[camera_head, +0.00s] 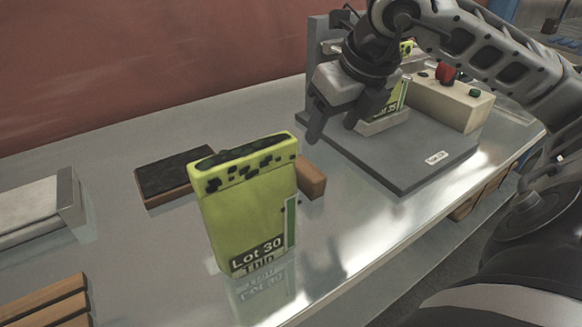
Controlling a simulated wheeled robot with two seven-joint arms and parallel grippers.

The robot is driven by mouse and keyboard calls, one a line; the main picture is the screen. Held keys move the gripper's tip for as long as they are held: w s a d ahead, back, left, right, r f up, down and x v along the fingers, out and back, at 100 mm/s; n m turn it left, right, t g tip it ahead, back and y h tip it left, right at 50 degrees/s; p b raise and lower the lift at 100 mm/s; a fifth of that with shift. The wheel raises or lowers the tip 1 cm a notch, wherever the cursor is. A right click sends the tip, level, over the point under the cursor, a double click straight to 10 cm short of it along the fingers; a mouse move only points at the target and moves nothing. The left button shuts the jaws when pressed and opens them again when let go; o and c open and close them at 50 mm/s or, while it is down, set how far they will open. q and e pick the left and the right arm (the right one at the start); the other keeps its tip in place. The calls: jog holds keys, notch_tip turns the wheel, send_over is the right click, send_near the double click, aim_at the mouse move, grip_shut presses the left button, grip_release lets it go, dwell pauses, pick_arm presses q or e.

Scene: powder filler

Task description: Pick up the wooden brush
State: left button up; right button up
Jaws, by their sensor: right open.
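A dark-topped block with a brown wooden side (168,196), which looks like the wooden brush, lies on the metal table left of centre. Its right end is hidden behind a green box. A brown wooden piece (313,178) shows at the right side of that box; I cannot tell whether it is part of the brush. My right gripper (337,124) is open and empty, pointing down above the table's back, beyond and above the brown piece. It touches neither piece. My left gripper is not in view.
The upright green "Lot 30 Thin" box (245,215) stands in front. A grey machine base (425,160) with a second green pack (398,95) and a beige control box (450,100) is at right. A metal box (35,208) and wooden slats (45,302) are at left.

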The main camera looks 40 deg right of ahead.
aim_at(310, 169)
jog(key=x, duration=0.8)
jog(key=shift+s+f, duration=0.2)
jog(key=shift+f, duration=0.2)
jog(key=shift+w+a+p+x, duration=0.15)
jog(key=shift+p+x, duration=0.2)
jog(key=shift+x, duration=1.05)
jog(key=shift+w+a+p+x, duration=0.15)
jog(key=shift+p+x, duration=0.2)
jog(key=shift+x, duration=1)
jog(key=shift+r, duration=0.1)
jog(key=shift+c, duration=0.4)
jog(key=shift+d, duration=0.1)
jog(key=c, duration=1)
